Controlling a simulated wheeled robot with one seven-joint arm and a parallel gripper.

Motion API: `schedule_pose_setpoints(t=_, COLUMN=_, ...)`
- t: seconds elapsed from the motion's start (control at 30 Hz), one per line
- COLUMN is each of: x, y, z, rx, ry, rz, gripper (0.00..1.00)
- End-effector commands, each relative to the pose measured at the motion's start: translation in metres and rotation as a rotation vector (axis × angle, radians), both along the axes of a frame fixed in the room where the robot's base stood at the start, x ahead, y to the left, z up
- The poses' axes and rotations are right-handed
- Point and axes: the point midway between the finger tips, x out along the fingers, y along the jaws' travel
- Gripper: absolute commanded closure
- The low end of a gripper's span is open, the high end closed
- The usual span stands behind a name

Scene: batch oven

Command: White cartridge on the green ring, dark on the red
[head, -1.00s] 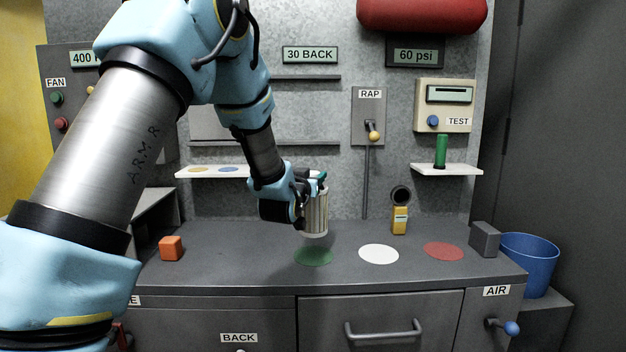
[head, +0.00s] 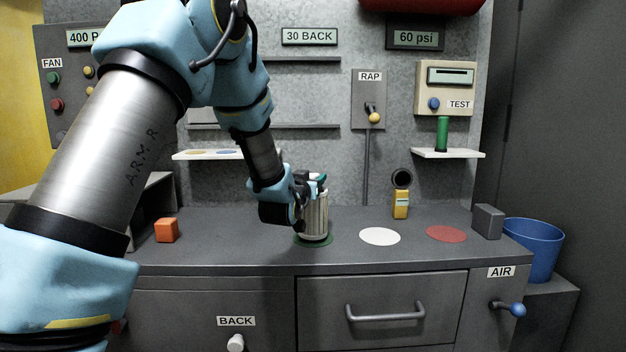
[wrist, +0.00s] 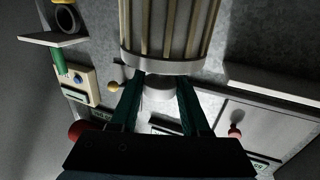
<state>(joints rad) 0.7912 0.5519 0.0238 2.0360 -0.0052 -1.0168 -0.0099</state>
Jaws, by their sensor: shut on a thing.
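A white, ribbed cartridge (head: 315,216) stands upright in my gripper (head: 318,180), over the green ring (head: 300,239). Its base looks to be on or just above the ring; I cannot tell which. In the wrist view, the gripper's dark green fingers (wrist: 158,100) are shut at the cartridge's end cap, below the pale ribbed body (wrist: 170,30). The red ring (head: 446,234) lies bare at the right of the counter. I see no dark cartridge in these views.
A white disc (head: 380,236) lies bare between the rings. A yellow device (head: 400,204) stands behind it, a grey block (head: 487,221) at the right. An orange cube (head: 166,230) sits at the left. A blue bucket (head: 532,252) stands past the right edge.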

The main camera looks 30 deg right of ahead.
Motion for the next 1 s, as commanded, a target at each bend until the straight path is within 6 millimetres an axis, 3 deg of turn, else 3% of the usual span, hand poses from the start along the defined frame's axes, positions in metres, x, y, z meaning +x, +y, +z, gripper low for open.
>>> schedule_pose_setpoints(t=0.97, x=0.0, y=0.0, z=-0.012, rx=-0.001, ry=-0.001, rz=0.0, gripper=1.0)
schedule_pose_setpoints(t=1.0, x=0.0, y=0.0, z=-0.011, rx=-0.001, ry=-0.001, rz=0.0, gripper=0.49)
